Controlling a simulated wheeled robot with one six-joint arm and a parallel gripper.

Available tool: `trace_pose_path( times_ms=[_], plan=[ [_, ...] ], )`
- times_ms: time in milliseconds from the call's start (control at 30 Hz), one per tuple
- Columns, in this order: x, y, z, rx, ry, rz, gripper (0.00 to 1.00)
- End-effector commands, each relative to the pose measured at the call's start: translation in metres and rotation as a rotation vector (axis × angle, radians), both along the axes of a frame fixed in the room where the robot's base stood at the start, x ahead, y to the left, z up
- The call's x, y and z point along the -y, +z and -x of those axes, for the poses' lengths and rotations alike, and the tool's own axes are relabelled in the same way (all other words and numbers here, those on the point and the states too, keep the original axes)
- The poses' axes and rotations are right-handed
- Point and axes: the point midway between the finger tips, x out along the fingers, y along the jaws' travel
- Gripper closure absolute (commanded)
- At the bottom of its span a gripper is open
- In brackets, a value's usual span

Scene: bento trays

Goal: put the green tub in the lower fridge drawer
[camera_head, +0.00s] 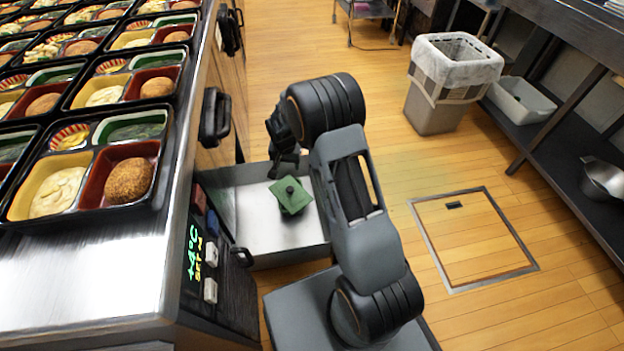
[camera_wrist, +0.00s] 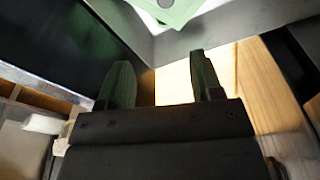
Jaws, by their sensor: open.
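The green tub (camera_head: 290,196) has a lid with a dark round knob and sits inside the lower fridge drawer (camera_head: 262,230). The drawer is pulled open and shows a pale floor and grey walls. In the wrist view the tub (camera_wrist: 178,10) shows at the top edge, cut off by the frame. My gripper (camera_head: 285,165) is above the drawer's far side, close behind the tub in the head view. In the wrist view its two fingers (camera_wrist: 163,82) are apart with nothing between them, and the tub lies beyond the fingertips.
The steel counter (camera_head: 95,262) at left carries several filled bento trays (camera_head: 95,170). Fridge handles (camera_head: 215,117) stick out above the drawer. A lined bin (camera_head: 435,118), a floor hatch (camera_head: 472,240) and a shelf (camera_head: 560,150) are at right. The wooden floor between is clear.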

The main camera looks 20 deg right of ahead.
Motion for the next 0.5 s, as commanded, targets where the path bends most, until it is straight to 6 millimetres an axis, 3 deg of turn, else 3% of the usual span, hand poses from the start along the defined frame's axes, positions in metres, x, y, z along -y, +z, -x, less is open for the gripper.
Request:
trace_pose_path(
  times_ms=[33, 200, 333, 500],
  plan=[
    [0.001, 0.032, 0.011, 0.016, 0.029, 0.001, 0.4],
    [0.005, 0.11, 0.065, 0.035, 0.153, 0.006, 0.4],
    [0.006, 0.154, 0.115, 0.052, 0.248, 0.011, 0.4],
    [0.007, 0.185, 0.177, 0.071, 0.359, 0.018, 0.4]
  ],
)
